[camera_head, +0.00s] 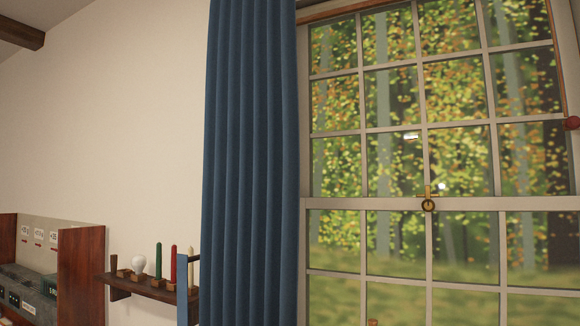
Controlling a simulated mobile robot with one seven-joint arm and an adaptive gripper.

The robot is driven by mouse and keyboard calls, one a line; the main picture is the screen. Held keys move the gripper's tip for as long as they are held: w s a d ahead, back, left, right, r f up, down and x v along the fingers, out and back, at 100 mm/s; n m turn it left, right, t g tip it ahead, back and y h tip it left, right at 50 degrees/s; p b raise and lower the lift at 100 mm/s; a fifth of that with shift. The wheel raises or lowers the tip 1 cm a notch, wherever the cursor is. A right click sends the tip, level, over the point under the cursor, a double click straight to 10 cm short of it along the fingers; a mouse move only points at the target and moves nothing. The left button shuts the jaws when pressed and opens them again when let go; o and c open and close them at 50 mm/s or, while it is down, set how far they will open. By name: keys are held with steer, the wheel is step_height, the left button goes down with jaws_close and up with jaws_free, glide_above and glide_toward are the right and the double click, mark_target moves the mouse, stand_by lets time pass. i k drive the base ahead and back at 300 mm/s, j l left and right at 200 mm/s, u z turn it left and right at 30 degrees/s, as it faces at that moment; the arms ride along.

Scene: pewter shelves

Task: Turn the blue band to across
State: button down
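A narrow blue strip (182,291) stands upright at the left edge of the blue curtain (250,160), in front of the small wall shelf. A thin dark piece (190,257) runs from its top toward the curtain. This strip may be the blue band, but I cannot tell for sure. Its lower end is cut off by the bottom of the picture. My gripper is not in view.
A wooden wall shelf (150,289) holds a white bulb (138,265) and green, red and pale candle-like sticks. A wooden cabinet (82,275) with grey devices stands lower left.

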mark_target(182, 260)
steer(key=i+j+u, duration=0.15)
steer(key=i+j, duration=0.25)
steer(key=i+j+u, duration=0.2)
steer(key=i, duration=0.3)
steer(key=j, duration=0.1)
